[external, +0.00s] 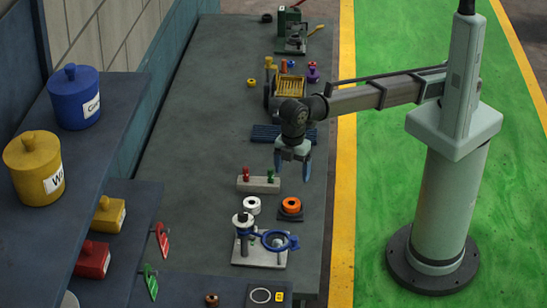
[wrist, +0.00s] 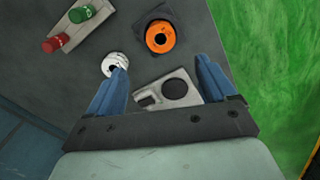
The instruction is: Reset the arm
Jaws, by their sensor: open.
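My gripper (external: 293,172) hangs above the bench, pointing down, with its two blue fingers apart and nothing between them. The fingers also show in the wrist view (wrist: 162,72). Below and nearer the camera stands a light metal plate (external: 258,258) with an upright post (external: 243,226) and a blue ring (external: 280,240). In the wrist view a grey plate (wrist: 188,76) with a dark round area lies between and beyond the fingers, partly hidden by them.
A white spool (external: 252,206) and an orange spool (external: 291,205) on a dark base lie near the gripper. A block with red and green pegs (external: 258,184) is left of it. A yellow crate (external: 290,86) and a green machine (external: 291,31) stand farther back. Shelves (external: 92,142) line the left.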

